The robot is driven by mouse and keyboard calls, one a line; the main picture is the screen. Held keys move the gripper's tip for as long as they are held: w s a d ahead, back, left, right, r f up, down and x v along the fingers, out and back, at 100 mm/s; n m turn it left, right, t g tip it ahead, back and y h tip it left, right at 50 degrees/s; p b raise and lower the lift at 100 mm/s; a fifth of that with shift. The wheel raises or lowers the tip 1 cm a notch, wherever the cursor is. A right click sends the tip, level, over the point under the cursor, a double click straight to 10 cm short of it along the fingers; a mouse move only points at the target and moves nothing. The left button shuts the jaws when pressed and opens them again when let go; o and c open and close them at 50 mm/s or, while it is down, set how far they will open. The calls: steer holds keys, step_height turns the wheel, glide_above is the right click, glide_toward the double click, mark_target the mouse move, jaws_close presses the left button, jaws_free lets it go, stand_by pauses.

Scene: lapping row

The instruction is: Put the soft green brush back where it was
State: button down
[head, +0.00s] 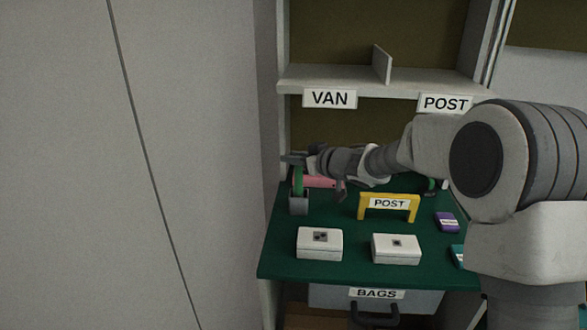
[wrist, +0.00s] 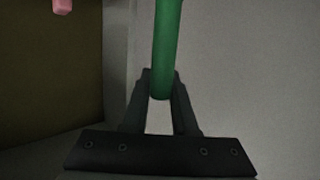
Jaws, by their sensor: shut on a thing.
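The green brush (head: 298,182) hangs upright below my gripper (head: 293,160) at the left side of the green table. My gripper is shut on the brush; in the wrist view the green handle (wrist: 167,45) lies between the two dark fingers (wrist: 160,100). A small grey open-topped holder (head: 299,205) stands at the table's left edge. The brush's lower end meets the holder's mouth in the head view; I cannot tell whether it is inside or just above or behind it. The bristles cannot be made out.
A pink thing (head: 320,182) lies behind the holder. A yellow POST arch (head: 389,203), two white boxes (head: 320,244) (head: 396,249) and a purple packet (head: 447,222) stand on the green table (head: 345,270). A shelf (head: 340,78) with VAN and POST labels is above. My arm hides the right back.

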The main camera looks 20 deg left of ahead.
steer(key=shift+f, duration=0.4)
steer(key=c, duration=0.7)
jaws_free()
steer(key=shift+f, duration=0.1)
steer(key=p+v, duration=0.3)
steer(key=v, duration=0.9)
